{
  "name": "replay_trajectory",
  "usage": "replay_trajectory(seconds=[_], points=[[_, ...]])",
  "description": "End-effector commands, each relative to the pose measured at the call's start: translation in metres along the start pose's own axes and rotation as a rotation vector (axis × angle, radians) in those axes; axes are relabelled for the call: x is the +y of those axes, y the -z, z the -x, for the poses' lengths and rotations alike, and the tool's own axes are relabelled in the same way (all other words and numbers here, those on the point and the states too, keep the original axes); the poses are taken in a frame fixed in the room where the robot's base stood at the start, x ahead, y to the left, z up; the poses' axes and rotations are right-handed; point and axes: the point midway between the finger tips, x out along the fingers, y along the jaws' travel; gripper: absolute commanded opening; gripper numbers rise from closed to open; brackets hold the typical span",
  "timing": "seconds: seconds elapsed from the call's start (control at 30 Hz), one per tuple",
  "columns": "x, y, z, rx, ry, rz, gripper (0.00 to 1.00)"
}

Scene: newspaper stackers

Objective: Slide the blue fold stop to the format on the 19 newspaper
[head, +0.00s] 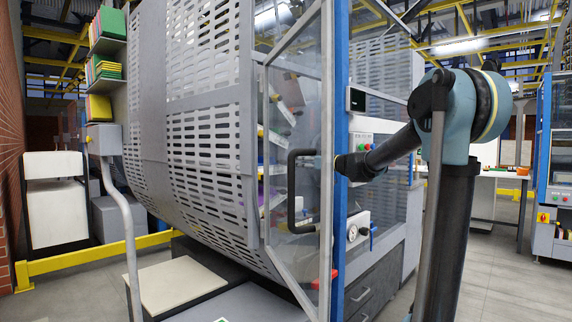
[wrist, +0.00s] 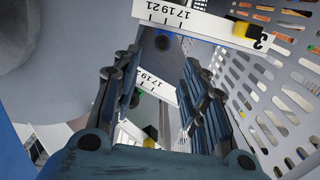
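My gripper (wrist: 160,64) is open in the wrist view, its two dark blue-grey fingers apart with nothing gripped. In the same view, a white scale strip (wrist: 185,20) marked 17, 19, 21 crosses the top and carries a yellow and black block (wrist: 246,31) near its right end. A second scale strip (wrist: 155,85) with the same numbers shows farther off between the fingers. Another yellow and black block (wrist: 151,133) shows low between the fingers. I cannot pick out a blue fold stop or the 19 newspaper with certainty. In the head view my gripper is not clearly visible.
A clear framed door (head: 297,130) with a black handle (head: 293,190) stands in the head view, beside a blue post (head: 340,60). A slotted grey guard (head: 205,110) lies left of it. A slotted panel (wrist: 265,100) rises close right of my fingers in the wrist view.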

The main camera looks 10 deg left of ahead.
Motion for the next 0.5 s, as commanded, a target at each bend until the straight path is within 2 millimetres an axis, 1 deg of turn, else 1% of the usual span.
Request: replay_trajectory(seconds=[0.03, 0.3, 0.5], points=[[-0.001, 0.0, -0.011, 0.0, 0.004, 0.0, 0.4], [-0.001, 0.0, -0.058, 0.0, 0.004, 0.0, 0.4], [-0.001, 0.0, -0.084, 0.0, 0.003, -0.001, 0.4]])
